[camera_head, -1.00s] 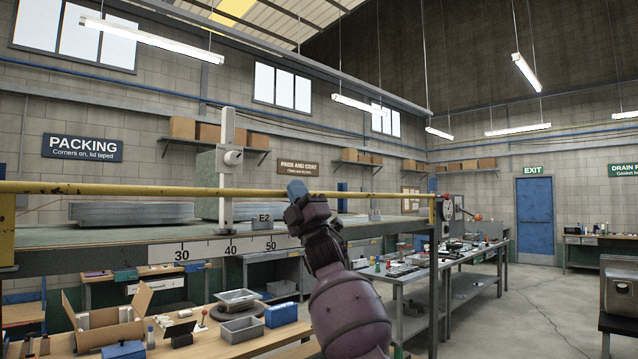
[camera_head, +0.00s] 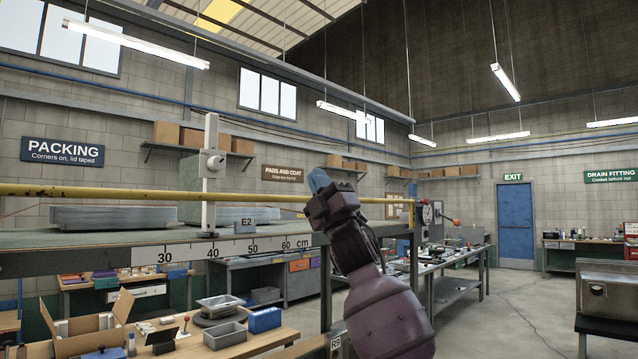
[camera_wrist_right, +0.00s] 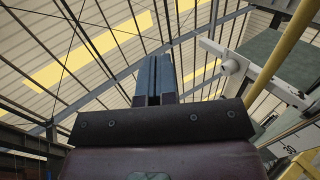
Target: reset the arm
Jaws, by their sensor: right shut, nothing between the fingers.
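My right arm rises from the bottom of the head view, and my right gripper (camera_head: 319,181) points up and slightly left at its top. It stands in front of the right part of the rack shelf. In the right wrist view the two blue fingers (camera_wrist_right: 153,80) lie side by side, shut with nothing between them, pointing up at the roof. My left gripper is in neither view.
A rack shelf (camera_head: 110,260) with a centimetre scale and a yellow rail (camera_head: 120,191) spans the left. A white upright gauge (camera_head: 210,170) stands on it. A bench with trays (camera_head: 222,335) is below. A sink (camera_head: 606,292) stands at right; open floor (camera_head: 510,310) lies between.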

